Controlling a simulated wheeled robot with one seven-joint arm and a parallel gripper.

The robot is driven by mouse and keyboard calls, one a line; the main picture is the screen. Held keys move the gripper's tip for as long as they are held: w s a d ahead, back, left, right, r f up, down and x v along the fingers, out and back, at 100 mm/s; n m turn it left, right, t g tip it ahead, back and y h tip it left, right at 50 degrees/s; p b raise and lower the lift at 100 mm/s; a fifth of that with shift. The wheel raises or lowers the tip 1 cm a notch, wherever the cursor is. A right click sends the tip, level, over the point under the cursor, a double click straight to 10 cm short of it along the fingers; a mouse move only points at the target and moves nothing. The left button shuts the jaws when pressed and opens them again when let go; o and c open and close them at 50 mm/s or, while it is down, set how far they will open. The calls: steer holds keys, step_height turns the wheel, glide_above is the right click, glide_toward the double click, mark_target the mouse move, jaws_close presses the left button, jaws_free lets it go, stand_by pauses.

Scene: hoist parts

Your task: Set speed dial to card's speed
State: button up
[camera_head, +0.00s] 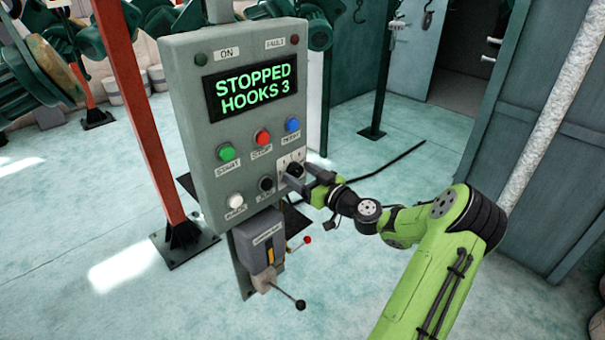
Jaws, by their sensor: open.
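The speed dial (295,169) is a dark round knob on a white scale plate at the lower right of the grey control panel (200,155). A few small marks show on the plate, but I cannot read them or the knob's setting. My gripper (299,178) is open at the dial, with its fingers close around or beside the knob; I cannot tell whether they touch it. The fingers partly hide the dial. The panel's display (251,89) reads "STOPPED HOOKS 3" in green. No card can be made out in this view.
Green (227,153), red (263,137) and blue (293,125) buttons sit above the dial. A white button (235,201) and a black knob (266,184) are to its left. A lever box (262,250) with a ball-ended lever hangs below.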

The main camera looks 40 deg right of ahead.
steer(key=c, duration=1.1)
steer(key=shift+o, duration=0.2)
steer(key=shift+m, duration=0.3)
steer(key=m, duration=0.3)
steer(key=shift+a+m, duration=0.1)
steer(key=shift+m, duration=1.9)
steer(key=shift+p, duration=0.3)
steer(key=o, duration=1.1)
steer(key=shift+c, duration=0.2)
